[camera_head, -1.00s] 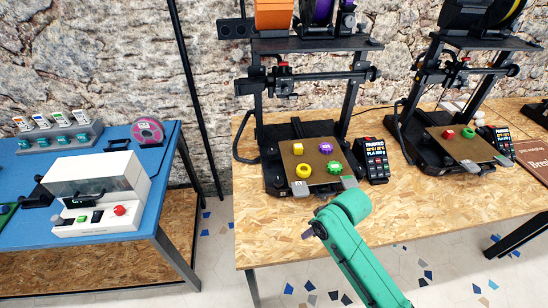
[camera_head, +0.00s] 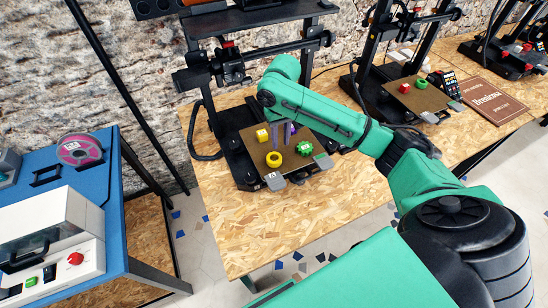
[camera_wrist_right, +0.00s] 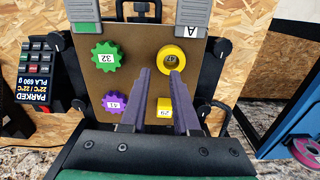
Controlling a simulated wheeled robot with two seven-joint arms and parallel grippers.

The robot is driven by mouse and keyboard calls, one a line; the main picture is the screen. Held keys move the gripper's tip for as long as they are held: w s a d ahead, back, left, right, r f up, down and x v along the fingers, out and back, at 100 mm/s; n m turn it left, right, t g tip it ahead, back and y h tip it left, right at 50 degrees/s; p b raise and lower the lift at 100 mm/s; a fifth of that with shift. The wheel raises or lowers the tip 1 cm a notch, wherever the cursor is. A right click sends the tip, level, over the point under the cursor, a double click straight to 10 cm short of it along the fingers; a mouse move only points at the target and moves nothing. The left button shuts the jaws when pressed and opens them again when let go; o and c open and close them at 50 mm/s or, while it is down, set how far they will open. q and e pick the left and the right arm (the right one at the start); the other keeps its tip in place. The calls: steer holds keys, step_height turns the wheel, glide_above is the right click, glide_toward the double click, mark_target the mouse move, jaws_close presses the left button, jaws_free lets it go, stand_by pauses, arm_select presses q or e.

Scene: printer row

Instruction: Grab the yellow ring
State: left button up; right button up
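The yellow ring (camera_head: 273,158) lies on the brown print plate (camera_head: 262,172) of the nearest printer, near its front edge. It also shows in the wrist view (camera_wrist_right: 171,59), with a small numbered label in its middle. My right gripper (camera_head: 281,133) is above the plate, behind the ring, with its fingers pointing down. In the wrist view its two dark fingers (camera_wrist_right: 160,73) are apart with nothing between them, and their tips appear just short of the ring. My left gripper is not in view.
A green gear (camera_head: 304,148) lies right of the ring, and a yellow cube (camera_head: 262,135) behind it. The printer's gantry bar (camera_head: 255,50) crosses behind the plate. Bare wooden tabletop (camera_head: 232,235) lies in front.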

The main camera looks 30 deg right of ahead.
mark_target(280, 156)
step_height(280, 156, down, 7)
steer(key=shift+d+r+p, duration=0.1)
steer(key=shift+r+p, duration=0.05)
steer(key=shift+p, duration=0.65)
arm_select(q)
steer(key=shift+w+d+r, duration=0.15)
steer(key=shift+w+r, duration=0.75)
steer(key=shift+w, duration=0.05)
arm_select(e)
steer(key=shift+w, duration=0.15)
jaws_close()
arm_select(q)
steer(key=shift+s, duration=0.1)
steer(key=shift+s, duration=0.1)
